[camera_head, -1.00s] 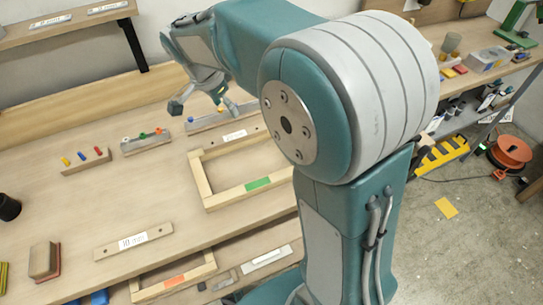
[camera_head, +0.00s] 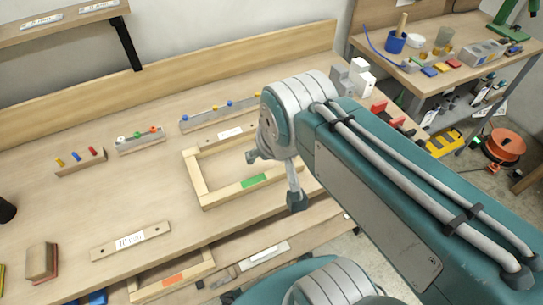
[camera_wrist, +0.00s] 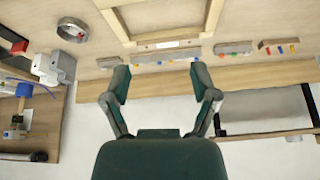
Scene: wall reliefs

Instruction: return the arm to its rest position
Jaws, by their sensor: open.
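My gripper (camera_head: 276,180) shows in the head view in front of the wooden bench, over the wooden frame with the green label (camera_head: 254,181). Its two fingers are spread apart with nothing between them. In the wrist view my gripper (camera_wrist: 160,88) is open and empty, its fingertips apart near the bench edge. My arm reaches in from the right side of the head view, with its forearm across the lower right. Part of the bench behind the arm is hidden.
The bench (camera_head: 60,215) holds racks with coloured pegs (camera_head: 80,161), a labelled bar (camera_head: 131,241) and a wooden block (camera_head: 41,261). A wall shelf (camera_head: 60,24) is upper left. A second table with a blue cup (camera_head: 395,42) stands upper right. An orange reel (camera_head: 505,146) lies on the floor.

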